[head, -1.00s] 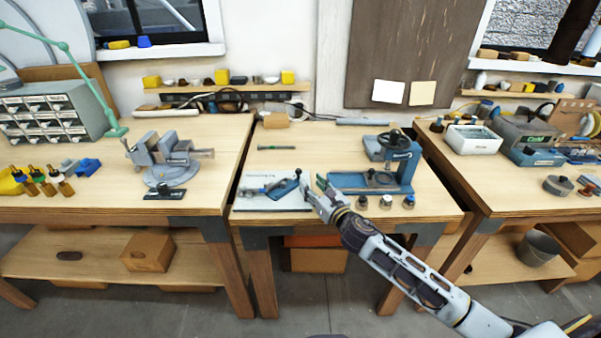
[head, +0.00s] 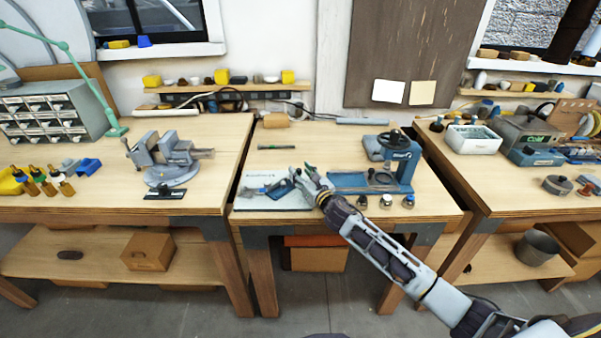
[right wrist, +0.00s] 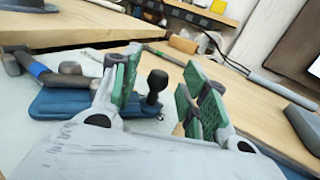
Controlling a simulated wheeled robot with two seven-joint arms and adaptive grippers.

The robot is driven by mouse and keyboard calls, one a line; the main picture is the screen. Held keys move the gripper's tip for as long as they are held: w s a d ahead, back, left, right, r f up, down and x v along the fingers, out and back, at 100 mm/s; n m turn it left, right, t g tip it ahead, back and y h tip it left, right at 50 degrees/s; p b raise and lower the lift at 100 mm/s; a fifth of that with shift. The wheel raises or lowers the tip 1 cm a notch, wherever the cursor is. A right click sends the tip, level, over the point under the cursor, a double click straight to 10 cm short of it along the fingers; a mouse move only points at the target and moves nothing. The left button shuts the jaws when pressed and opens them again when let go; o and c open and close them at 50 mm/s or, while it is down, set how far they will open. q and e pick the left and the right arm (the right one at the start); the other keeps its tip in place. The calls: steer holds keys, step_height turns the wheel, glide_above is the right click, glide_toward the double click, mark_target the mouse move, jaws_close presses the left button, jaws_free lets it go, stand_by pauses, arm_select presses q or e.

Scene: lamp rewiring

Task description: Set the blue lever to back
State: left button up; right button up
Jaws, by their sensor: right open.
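The blue lever unit (head: 280,188) sits on a pale board (head: 255,202) at the front left of the middle bench. In the right wrist view its blue base (right wrist: 70,104) lies flat, with a dark round knob (right wrist: 157,82) on a short stem at its right end. My right gripper (head: 302,173) is at the right end of the lever unit and partly hides it in the head view. In the right wrist view its green-padded fingers (right wrist: 165,85) are apart, and the knob shows between them, nearer the left finger. I cannot tell whether they touch. My left gripper is not in view.
A blue press (head: 400,165) with a handwheel stands just right of my gripper, with several small knobs before it. A green-handled tool (head: 277,147) lies behind the board. A vise (head: 170,160) stands on the left bench. The bench between tool and board is clear.

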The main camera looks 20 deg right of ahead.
steer(key=shift+w, duration=0.35)
jaws_close()
stand_by(0.3)
